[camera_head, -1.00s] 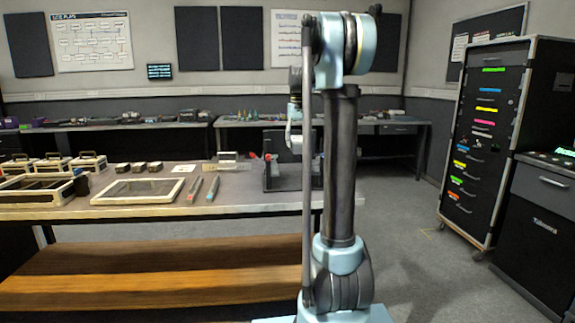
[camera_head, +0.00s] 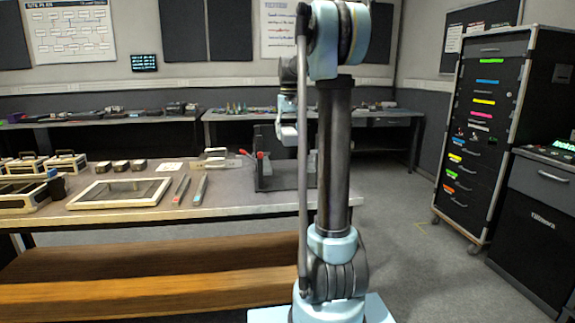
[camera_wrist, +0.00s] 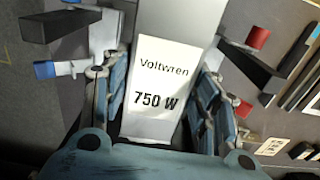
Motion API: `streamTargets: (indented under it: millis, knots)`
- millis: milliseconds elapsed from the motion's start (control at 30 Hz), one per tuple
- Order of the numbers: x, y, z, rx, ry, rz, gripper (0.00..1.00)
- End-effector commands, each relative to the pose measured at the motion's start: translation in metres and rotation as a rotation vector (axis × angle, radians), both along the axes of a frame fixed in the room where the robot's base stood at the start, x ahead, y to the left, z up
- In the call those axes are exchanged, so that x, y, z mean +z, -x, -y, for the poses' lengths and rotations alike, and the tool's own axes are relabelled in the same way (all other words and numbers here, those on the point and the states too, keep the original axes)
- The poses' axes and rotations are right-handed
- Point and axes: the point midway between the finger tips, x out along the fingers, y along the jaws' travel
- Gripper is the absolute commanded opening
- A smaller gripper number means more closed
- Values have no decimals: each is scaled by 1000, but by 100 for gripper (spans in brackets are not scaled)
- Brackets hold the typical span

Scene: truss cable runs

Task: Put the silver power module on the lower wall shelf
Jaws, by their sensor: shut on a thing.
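The silver power module (camera_wrist: 160,75) fills the middle of the wrist view, with a label reading "Voltwren 750 W". My gripper (camera_wrist: 160,105) is shut on it, with the blue-grey fingers against its left and right sides. In the head view my gripper (camera_head: 289,118) is partly hidden behind my own upright arm link. It is beside the dark rack on the workbench; whether the module clears the rack is hard to tell. I cannot make out a lower wall shelf in either view.
A workbench (camera_head: 240,200) holds a dark rack (camera_head: 268,172) with red-tipped parts, a pale frame (camera_head: 120,192) and two pen-like tools. Lower wooden planks (camera_head: 150,290) run along its front. A drawer cabinet (camera_head: 480,130) stands at right, with open floor (camera_head: 395,220) before it.

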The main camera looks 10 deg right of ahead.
Motion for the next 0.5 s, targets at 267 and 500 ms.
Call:
streamTargets:
  millis: [267,500]
  knots:
    - [-38,0,0,1,0,0,10]
    - [-57,0,0,1,0,0,10]
